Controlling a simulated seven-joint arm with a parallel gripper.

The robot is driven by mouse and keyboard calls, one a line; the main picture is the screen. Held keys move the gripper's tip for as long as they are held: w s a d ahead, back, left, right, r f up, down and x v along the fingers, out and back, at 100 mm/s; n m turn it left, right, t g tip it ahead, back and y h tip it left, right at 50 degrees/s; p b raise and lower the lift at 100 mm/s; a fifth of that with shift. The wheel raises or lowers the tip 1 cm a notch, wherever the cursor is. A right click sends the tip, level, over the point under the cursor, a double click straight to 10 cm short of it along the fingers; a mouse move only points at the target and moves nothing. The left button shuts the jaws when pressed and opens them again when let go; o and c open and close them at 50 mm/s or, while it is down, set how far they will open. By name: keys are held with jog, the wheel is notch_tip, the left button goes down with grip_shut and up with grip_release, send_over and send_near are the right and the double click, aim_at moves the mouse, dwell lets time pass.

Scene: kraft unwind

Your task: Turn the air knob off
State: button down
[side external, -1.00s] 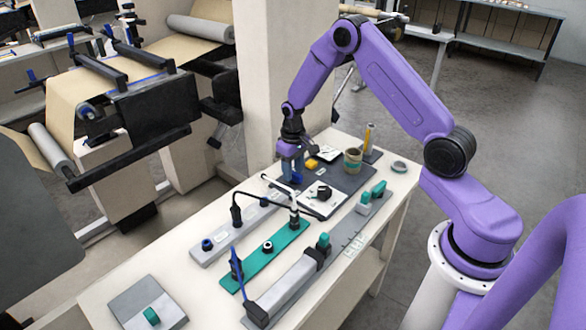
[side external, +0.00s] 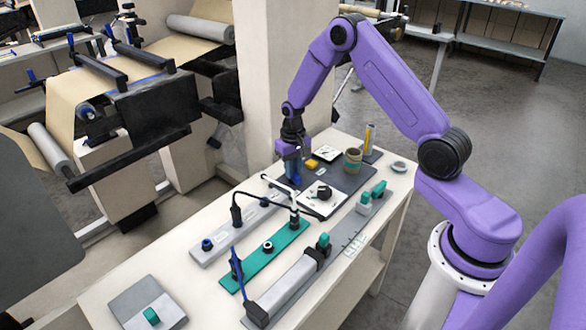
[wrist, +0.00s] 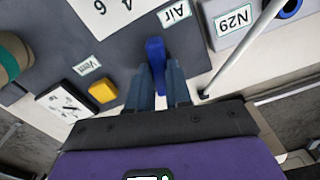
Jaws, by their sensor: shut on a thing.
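The air knob (wrist: 155,50) is a blue lever handle on a dark grey panel (wrist: 65,40), beside a label reading "Air" (wrist: 175,12). In the wrist view my gripper (wrist: 157,75) has its two blue-grey fingers closed around the near part of the knob, one on each side. The knob's far end sticks out past the fingertips. In the side external view my gripper (side external: 292,180) points down at the panel's far left part. The fingers hide most of the knob there.
A yellow block (wrist: 103,91), a "Vent" label (wrist: 87,66) and a small white gauge (wrist: 62,104) lie left of the fingers. A grey strip with an "N29" label (wrist: 234,19) is at the right. A cup (side external: 352,160) stands at the panel's far end.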

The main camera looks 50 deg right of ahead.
jog(key=m, duration=1.3)
jog(key=shift+m, duration=0.4)
dwell(0.3)
jog(key=c, duration=1)
grip_release()
jog(key=shift+c, duration=0.2)
jog(key=shift+r, duration=0.15)
notch_tip(320, 180, up, 17)
jog(key=shift+a+r, duration=0.1)
